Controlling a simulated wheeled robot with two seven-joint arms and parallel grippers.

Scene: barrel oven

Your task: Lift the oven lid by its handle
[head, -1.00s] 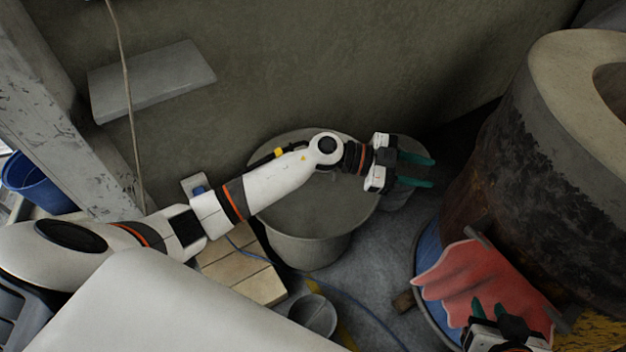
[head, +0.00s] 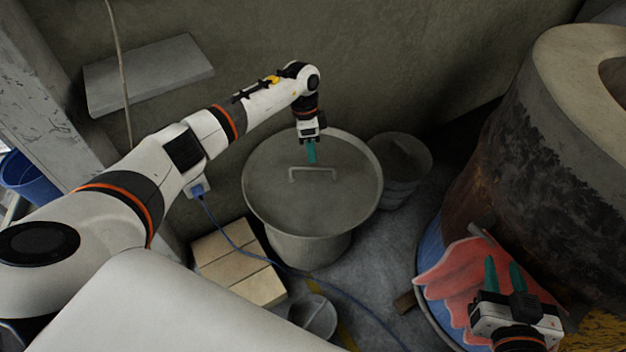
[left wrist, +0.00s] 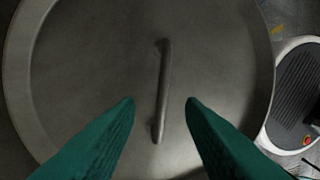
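The round grey lid (head: 275,195) lies on a grey tub-like vessel (head: 308,249) near the wall, and its bar handle (head: 313,171) stands up from the middle. My left gripper (head: 312,156) points down just above the handle. In the left wrist view the lid (left wrist: 85,70) fills most of the picture, and the handle (left wrist: 162,90) runs between the two green fingers of my left gripper (left wrist: 160,103), which are apart and not touching it. My right gripper (head: 503,273) is at the lower right with its two green fingers apart and nothing visible between them.
A smaller grey bucket (head: 402,165) stands right of the lid. A large barrel oven (head: 530,160) with a red cloth (head: 453,280) against it is at the right. Pale blocks (head: 238,265), a small pot (head: 314,318) and a blue cable (head: 335,284) lie in front.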

